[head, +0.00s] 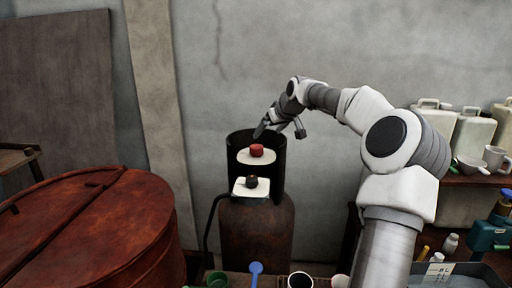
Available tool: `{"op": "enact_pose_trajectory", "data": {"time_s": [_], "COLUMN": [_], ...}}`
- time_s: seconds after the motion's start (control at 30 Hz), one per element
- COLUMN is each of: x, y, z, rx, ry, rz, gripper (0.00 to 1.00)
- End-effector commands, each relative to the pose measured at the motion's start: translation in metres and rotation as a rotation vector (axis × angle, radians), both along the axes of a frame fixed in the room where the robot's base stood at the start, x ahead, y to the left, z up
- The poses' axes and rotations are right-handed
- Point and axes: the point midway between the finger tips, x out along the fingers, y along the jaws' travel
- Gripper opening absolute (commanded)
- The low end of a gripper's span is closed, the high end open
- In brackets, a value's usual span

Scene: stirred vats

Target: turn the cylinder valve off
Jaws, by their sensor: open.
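A rusty brown gas cylinder (257,238) stands against the wall, with a black open-fronted collar (277,178) around its top. Inside the collar a red knob (256,150) sits on a pale round disc. Lower and in front, a dark knob (251,181) sits on a pale square plate. Which way either knob is turned cannot be told. My gripper (280,131) is open and empty, with its fingers spread near the collar's upper rim, above and slightly right of the red knob. It appears apart from both knobs.
A black hose (207,228) runs down the cylinder's left side. A large rusty lidded vat (85,230) fills the lower left. Cups and a blue utensil (256,272) are at the bottom edge. White jugs (472,133) and a mug (495,158) stand on a right shelf.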

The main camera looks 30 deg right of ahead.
Motion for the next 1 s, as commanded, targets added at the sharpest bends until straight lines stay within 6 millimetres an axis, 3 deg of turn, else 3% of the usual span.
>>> {"op": "enact_pose_trajectory", "data": {"time_s": [0.53, 0.73, 1.0], "x": [0.077, 0.091, 0.097], "y": [-0.006, -0.008, -0.009], "z": [-0.077, -0.091, -0.097], "rx": [0.002, 0.001, -0.001], "ry": [0.002, 0.001, 0.001], "rz": [0.001, 0.000, -0.001], "gripper": [0.94, 0.94, 0.94]}}
